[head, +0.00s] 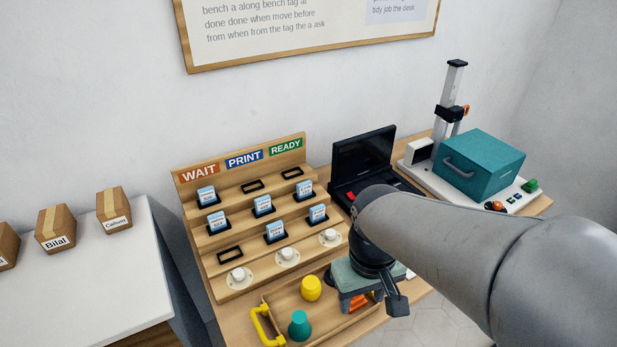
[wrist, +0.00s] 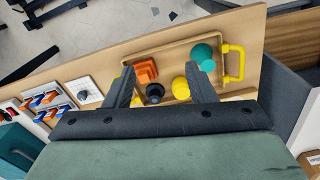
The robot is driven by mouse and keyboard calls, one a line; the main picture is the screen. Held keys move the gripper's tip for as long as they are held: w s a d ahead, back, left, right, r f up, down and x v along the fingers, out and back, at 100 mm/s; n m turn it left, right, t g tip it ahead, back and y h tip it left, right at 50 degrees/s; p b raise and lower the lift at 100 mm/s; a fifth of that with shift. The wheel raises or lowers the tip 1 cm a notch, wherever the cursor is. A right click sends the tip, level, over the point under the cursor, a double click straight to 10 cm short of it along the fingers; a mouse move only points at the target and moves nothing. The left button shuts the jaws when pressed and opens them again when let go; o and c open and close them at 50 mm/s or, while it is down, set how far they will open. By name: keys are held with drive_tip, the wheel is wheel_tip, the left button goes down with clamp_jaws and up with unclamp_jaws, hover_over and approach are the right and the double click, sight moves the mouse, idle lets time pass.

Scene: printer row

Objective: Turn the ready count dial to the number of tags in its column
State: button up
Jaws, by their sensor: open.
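The board (head: 219,285) has WAIT, PRINT and READY columns with a white dial at the foot of each. The ready dial (head: 329,237) is the rightmost one, on a round pale plate; its setting is too small to read. The READY column has an empty top slot (head: 292,173) and two tags below it, an upper tag (head: 304,192) and a lower tag (head: 318,212). My gripper (head: 362,301) is open and empty, in front of the board and below the ready dial, over the tray. In the wrist view its fingers (wrist: 163,85) are spread; no dial shows between them.
A wooden tray (wrist: 150,52) with a yellow handle holds orange, black, yellow and teal pieces beneath my gripper. A black open case (head: 362,160) and a teal box (head: 478,165) stand to the right. Labelled cartons (head: 114,208) stand on a white surface at left.

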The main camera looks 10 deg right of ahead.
drive_tip(key=w+r+n+p, duration=0.3)
drive_tip(key=w+n, duration=0.6)
drive_tip(key=w, duration=0.6)
drive_tip(key=n+p, duration=0.2)
drive_tip(key=n, duration=1)
approach(331, 232)
wheel_tip(331, 232, down, 8)
drive_tip(key=shift+w+f+p, duration=0.1)
drive_tip(key=shift+f+p, duration=0.15)
drive_tip(key=shift+p, duration=0.75)
drive_tip(key=c, duration=1)
